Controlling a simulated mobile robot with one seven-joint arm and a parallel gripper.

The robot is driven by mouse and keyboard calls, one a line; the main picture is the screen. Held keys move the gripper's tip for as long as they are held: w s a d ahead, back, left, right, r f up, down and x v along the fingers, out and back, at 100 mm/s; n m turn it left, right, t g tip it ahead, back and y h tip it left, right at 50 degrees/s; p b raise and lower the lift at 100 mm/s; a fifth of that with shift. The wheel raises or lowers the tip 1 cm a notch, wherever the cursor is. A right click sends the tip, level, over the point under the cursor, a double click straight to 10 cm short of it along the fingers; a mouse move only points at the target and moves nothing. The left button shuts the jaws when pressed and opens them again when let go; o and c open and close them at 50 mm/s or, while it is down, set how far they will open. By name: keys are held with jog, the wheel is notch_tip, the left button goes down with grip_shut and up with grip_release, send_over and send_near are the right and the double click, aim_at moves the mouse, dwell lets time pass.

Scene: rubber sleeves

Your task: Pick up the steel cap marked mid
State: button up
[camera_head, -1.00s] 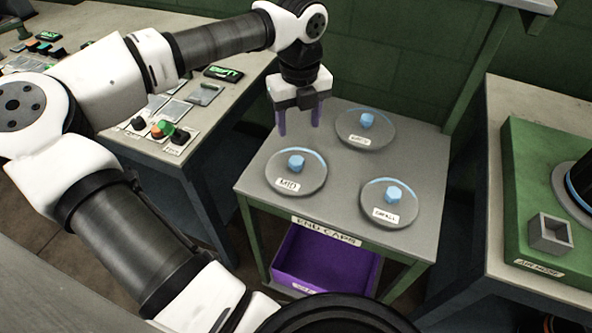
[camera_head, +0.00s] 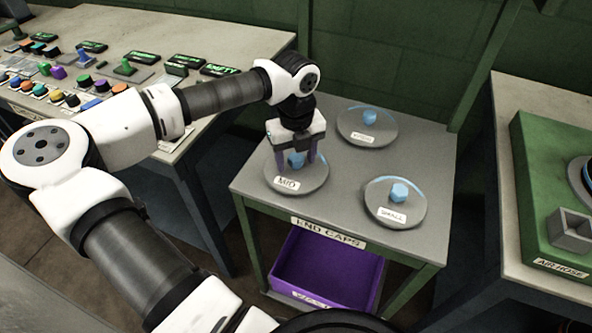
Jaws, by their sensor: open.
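The steel cap marked MID (camera_head: 311,181) is a round grey disc with a blue knob (camera_head: 296,161) on top. It lies flat at the left of the small grey table (camera_head: 345,215). My gripper (camera_head: 296,168) points down over this cap, with its two purple fingers apart on either side of the knob. The fingers partly hide the knob and the cap's back edge. I cannot tell whether the fingertips touch the cap. Two similar caps lie on the same table: one marked SMALL (camera_head: 396,212) at the right, and one at the back (camera_head: 367,128) whose label is too small to read surely.
A purple bin (camera_head: 325,268) sits on the shelf under the table, below the END CAPS label (camera_head: 328,232). A bench (camera_head: 190,32) with several coloured knobs stands at the left. A green unit labelled AIR HOSE (camera_head: 535,190) stands on a bench at the right.

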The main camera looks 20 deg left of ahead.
jog(key=shift+r, duration=0.1)
grip_shut()
